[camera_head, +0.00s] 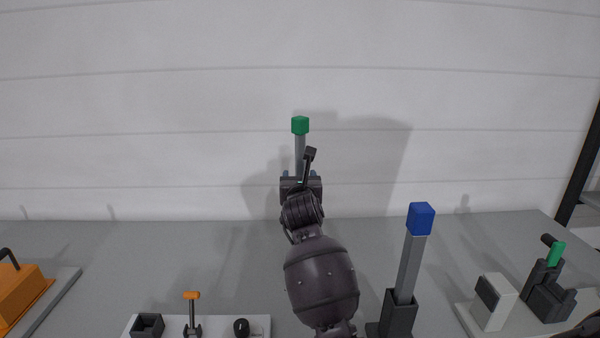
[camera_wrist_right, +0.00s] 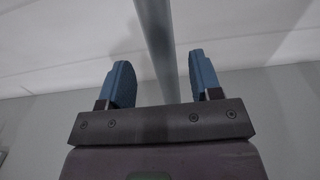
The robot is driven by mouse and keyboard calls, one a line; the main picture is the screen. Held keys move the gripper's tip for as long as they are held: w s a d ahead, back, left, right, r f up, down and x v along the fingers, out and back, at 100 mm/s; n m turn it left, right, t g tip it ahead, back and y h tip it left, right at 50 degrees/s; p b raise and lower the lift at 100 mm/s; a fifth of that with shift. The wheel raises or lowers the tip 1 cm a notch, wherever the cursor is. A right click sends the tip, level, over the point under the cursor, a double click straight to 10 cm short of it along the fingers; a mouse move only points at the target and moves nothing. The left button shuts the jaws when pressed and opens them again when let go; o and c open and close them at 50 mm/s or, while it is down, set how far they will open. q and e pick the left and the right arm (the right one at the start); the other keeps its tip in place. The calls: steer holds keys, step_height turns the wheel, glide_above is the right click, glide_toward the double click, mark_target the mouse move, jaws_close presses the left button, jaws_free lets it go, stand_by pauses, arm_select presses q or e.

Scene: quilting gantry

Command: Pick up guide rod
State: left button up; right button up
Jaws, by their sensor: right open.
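A grey rod with a green cube on top (camera_head: 300,126) stands upright near the back wall, in line with my right gripper (camera_head: 299,174). The rod also shows in the right wrist view (camera_wrist_right: 158,45), running between the two blue fingers of the right gripper (camera_wrist_right: 161,82). Those fingers are open, with a gap on each side of the rod. The rod's lower end is hidden by my right arm. A second grey rod with a blue cube on top (camera_head: 421,219) stands slightly tilted in a dark holder (camera_head: 398,315). My left gripper is not in view.
A white base with a dark box, an orange-topped part (camera_head: 192,296) and a black knob lies at the front. An orange block (camera_head: 22,292) is at far left. A light block (camera_head: 492,302) and a dark green-topped fixture (camera_head: 549,290) stand right. The grey table's middle left is clear.

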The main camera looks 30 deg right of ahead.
mark_target(300, 170)
steer(key=shift+x, duration=2.8)
steer(key=shift+s+d+f, duration=0.1)
jaws_close()
